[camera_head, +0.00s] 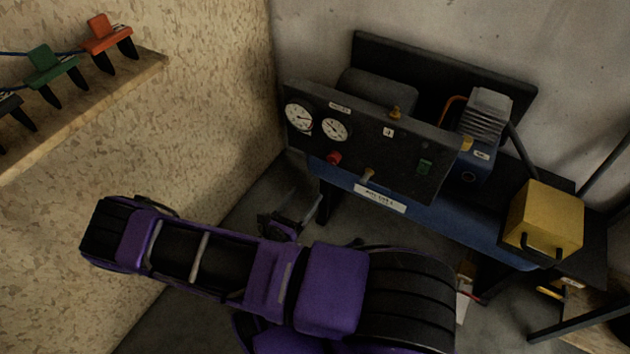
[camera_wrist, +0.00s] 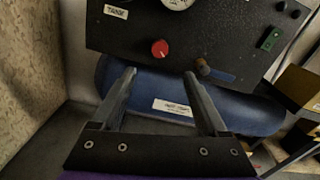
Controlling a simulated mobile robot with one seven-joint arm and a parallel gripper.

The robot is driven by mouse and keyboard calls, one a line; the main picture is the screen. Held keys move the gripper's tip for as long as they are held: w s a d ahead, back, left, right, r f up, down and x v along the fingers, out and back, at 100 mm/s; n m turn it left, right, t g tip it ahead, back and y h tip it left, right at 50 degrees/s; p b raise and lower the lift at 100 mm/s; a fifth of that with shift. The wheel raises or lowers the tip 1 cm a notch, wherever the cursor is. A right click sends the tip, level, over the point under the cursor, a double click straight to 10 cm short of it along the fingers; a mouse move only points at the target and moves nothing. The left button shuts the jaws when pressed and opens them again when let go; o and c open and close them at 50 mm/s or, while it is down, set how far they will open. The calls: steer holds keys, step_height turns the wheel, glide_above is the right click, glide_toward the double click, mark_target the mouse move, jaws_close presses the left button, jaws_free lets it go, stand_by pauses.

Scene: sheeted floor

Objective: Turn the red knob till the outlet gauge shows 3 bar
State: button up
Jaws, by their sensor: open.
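The red knob (camera_head: 333,158) sits low on the dark front panel of the compressor, under two round white gauges, a left one (camera_head: 299,117) and a right one (camera_head: 335,130). In the wrist view the red knob (camera_wrist: 160,49) is above and between the fingertips. My gripper (camera_wrist: 160,75) is open and empty, with its fingers apart and pointing toward the panel below the knob, not around it. Only the lower edge of one gauge (camera_wrist: 177,3) shows there. The gauge needles are too small to read, and I cannot tell which gauge is the outlet.
A brass valve (camera_wrist: 203,66) sits right of the knob. The blue tank (camera_head: 435,215) bulges below the panel. A yellow box (camera_head: 543,220) stands at the right. A wooden shelf (camera_head: 90,110) with coloured clamps is on the left wall.

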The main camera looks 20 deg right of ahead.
steer(key=shift+v, duration=1.3)
